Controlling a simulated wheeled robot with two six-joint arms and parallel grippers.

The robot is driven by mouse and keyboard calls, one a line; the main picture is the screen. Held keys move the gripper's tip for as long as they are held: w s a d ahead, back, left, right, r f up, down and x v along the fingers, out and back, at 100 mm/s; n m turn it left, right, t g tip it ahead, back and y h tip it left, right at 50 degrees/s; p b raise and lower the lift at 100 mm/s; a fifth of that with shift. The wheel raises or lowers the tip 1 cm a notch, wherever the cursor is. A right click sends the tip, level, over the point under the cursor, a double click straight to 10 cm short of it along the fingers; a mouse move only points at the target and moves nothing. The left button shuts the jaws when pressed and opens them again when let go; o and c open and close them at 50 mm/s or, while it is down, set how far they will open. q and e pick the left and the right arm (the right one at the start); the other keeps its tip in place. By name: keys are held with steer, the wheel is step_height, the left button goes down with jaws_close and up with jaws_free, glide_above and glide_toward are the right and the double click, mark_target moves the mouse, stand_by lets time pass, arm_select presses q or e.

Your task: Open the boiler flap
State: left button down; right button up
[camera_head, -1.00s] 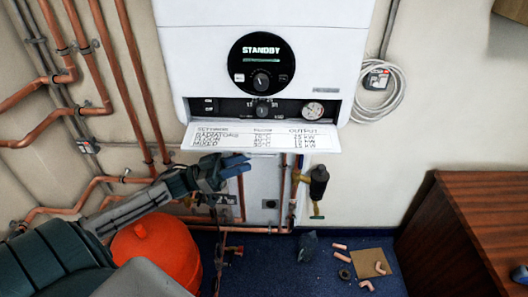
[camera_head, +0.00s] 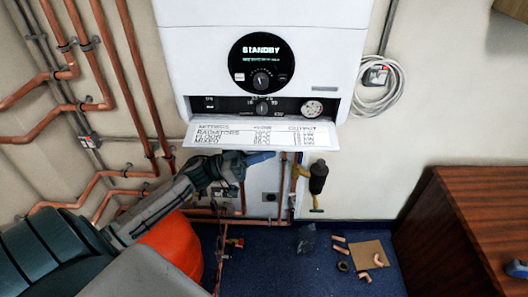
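The boiler (camera_head: 180,60) hangs on the wall at the top middle, its round display reading STANDBY. Its flap (camera_head: 190,134) is folded down below the control strip, with its inner face and printed settings table showing. The dial and pressure gauge above it are uncovered. My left gripper (camera_head: 250,160) is just under the flap's lower edge, left of its middle. A blue finger shows along that edge; contact cannot be told. The other finger is not clear, so its opening cannot be told. My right gripper is not in view.
Copper pipes (camera_head: 140,85) run up the left wall. An orange-red tank (camera_head: 180,247) stands below my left arm. Pipe fittings and a board (camera_head: 370,254) lie on the blue floor. A wooden cabinet (camera_head: 455,240) stands at right.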

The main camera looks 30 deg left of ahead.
arm_select(q)
steer(key=shift+s+r+n+t+y+p, duration=0.15)
steer(key=shift+r+n+t+y+p, duration=0.4)
steer(key=shift+n+p, duration=0.6)
steer(key=shift+s+d+r+n+p, duration=0.1)
steer(key=shift+d+r+n+p, duration=0.1)
steer(key=shift+n+p, duration=0.4)
steer(key=shift+f, duration=0.1)
steer(key=shift+a, duration=0.1)
steer(key=c, duration=1.5)
jaws_free()
steer(key=shift+b+v, duration=1.55)
steer(key=shift+v, duration=3.85)
